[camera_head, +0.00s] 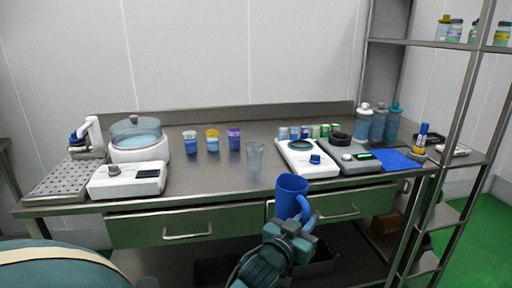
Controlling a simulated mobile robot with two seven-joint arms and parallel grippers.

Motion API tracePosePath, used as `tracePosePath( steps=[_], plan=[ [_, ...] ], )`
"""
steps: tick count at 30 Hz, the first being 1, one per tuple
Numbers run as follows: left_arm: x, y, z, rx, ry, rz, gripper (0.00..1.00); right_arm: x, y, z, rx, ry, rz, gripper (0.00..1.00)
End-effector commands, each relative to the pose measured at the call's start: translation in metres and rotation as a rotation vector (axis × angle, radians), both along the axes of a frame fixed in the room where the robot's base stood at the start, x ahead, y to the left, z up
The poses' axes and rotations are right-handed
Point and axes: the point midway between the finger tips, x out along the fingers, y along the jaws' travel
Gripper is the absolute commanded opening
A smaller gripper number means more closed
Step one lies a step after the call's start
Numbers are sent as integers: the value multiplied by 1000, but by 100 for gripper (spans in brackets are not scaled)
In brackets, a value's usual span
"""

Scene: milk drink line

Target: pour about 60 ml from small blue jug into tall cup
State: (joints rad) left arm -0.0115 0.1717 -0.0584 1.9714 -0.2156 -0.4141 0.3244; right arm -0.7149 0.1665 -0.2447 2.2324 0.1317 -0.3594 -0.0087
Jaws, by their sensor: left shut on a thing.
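The blue jug (289,194) is held in front of the bench's front edge, at about the height of the bench top. It looks roughly upright, with its handle on the right and towards me. My left gripper (301,217) is shut on the jug by its handle. The inside of the jug and any liquid in it cannot be made out. A tall translucent cup (254,157) stands upright on the bench, behind and to the left of the jug, apart from it. My right gripper is not in view.
A white scale (307,168) and a grey device (366,166) stand right of the cup. Several small lidded cups (212,141) stand left of it. A white control box (127,181) and a domed pot (138,142) are further left. Bench top around the cup is clear.

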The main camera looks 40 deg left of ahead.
Motion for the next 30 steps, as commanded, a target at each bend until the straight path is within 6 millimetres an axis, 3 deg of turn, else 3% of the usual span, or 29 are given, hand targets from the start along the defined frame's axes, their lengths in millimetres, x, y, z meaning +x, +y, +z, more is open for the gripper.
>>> tracePosePath(
  steps=[6,12,18,30],
  plan=[
    [52,51,12,-3,-13,55,0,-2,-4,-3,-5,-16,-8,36],
    [75,83,24,-17,-17,93,0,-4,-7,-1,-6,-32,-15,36],
    [83,94,29,-26,-19,106,0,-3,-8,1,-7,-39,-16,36],
    [82,94,34,-38,-14,106,0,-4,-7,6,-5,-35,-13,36]
  ],
)
